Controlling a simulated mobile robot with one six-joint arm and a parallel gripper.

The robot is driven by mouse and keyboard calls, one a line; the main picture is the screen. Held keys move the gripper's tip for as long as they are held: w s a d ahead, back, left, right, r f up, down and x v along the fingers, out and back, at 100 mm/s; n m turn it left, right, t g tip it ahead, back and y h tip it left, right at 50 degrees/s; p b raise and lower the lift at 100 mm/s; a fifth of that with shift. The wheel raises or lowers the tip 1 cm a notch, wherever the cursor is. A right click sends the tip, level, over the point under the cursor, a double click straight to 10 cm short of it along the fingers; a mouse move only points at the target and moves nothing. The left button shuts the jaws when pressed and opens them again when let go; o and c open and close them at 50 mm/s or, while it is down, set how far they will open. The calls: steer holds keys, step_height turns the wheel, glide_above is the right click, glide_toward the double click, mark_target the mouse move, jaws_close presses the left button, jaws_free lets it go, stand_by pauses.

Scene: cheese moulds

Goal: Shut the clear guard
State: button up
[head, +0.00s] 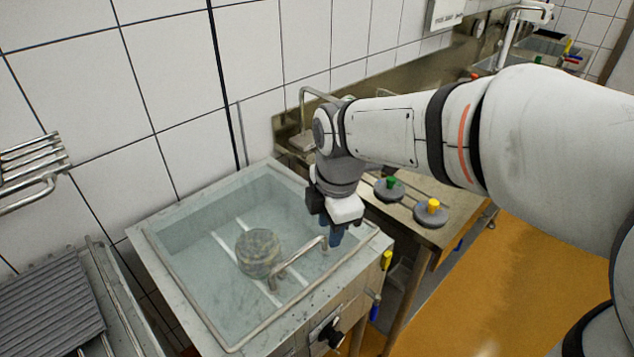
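The clear guard (200,290) is a see-through pane in a pale grey frame. It lies over the basin, its frame close to the basin's front and side rims; I cannot tell whether a small gap is left. Its bent metal bar handle (297,262) stands up near the front right. My gripper (335,238) points down at the right of the handle, close to its right end. Its dark blue fingertips look close together, but the gap between them and any contact with the handle cannot be made out.
A round grey mould (258,253) shows through the pane, on white bars. Weights with a green knob (389,188) and a yellow knob (431,211) stand on the steel table at the right. A black control knob (331,334) is on the basin's front. A tiled wall stands behind.

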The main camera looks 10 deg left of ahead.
mark_target(305, 246)
steer(key=a+r+n+p, duration=0.1)
steer(key=a+r+n, duration=0.1)
steer(key=a+n, duration=0.2)
steer(key=shift+n, duration=0.3)
steer(key=f, duration=0.8)
steer(key=shift+w+a, duration=0.3)
steer(key=shift+w, duration=0.1)
jaws_close()
